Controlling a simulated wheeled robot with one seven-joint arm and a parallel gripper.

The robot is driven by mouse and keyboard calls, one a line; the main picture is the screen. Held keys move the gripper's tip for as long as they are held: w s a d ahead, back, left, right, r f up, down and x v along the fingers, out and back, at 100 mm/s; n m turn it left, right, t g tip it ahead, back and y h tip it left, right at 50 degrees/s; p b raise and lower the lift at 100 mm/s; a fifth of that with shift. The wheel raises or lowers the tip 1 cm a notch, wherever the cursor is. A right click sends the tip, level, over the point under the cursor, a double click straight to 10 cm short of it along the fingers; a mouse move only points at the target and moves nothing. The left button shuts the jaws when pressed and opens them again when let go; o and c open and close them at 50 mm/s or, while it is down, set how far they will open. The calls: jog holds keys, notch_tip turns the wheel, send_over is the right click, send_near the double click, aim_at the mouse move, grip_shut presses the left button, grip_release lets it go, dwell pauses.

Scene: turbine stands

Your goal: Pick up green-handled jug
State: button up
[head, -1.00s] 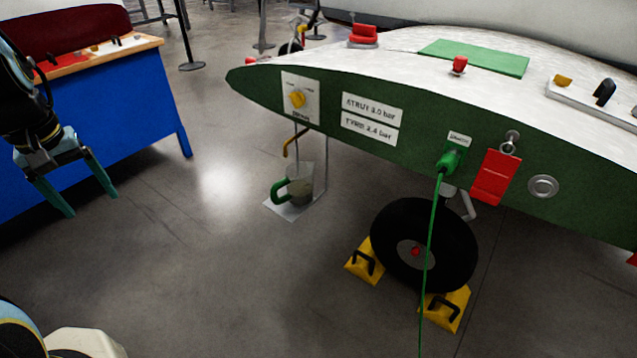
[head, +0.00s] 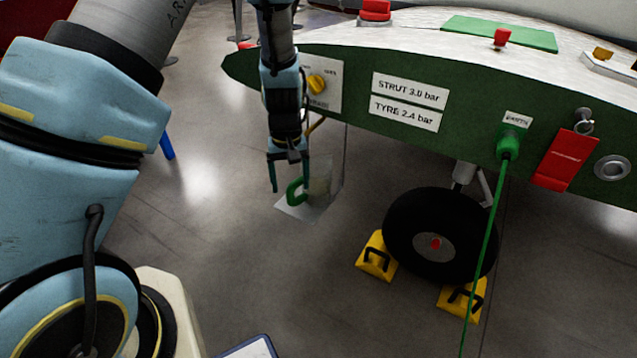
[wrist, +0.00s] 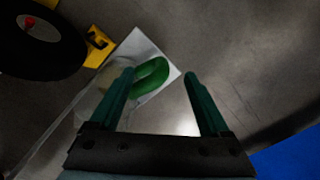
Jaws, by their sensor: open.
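The jug (head: 320,181) has a pale see-through body and a thick green handle (head: 296,190) on its left side. It stands on a pale sheet on the floor below the wing's left end. In the wrist view the green handle (wrist: 152,77) shows beyond and partly behind the left finger, and the jug's body is largely hidden there. My gripper (head: 289,190) is open and points down just above and beside the handle. Its two teal fingers (wrist: 160,85) hold nothing between them. I cannot tell whether a finger touches the handle.
The green-sided wing (head: 465,100) overhangs the jug, with a yellow knob (head: 317,84) close by my arm. A wheel (head: 440,232) with yellow chocks (head: 376,257) stands right. The floor to the left is clear.

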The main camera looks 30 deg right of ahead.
aim_at(294, 203)
jog(key=f, duration=0.7)
jog(key=shift+d+f+p, duration=0.25)
jog(key=shift+p, duration=0.05)
grip_shut()
dwell(0.4)
dwell(0.8)
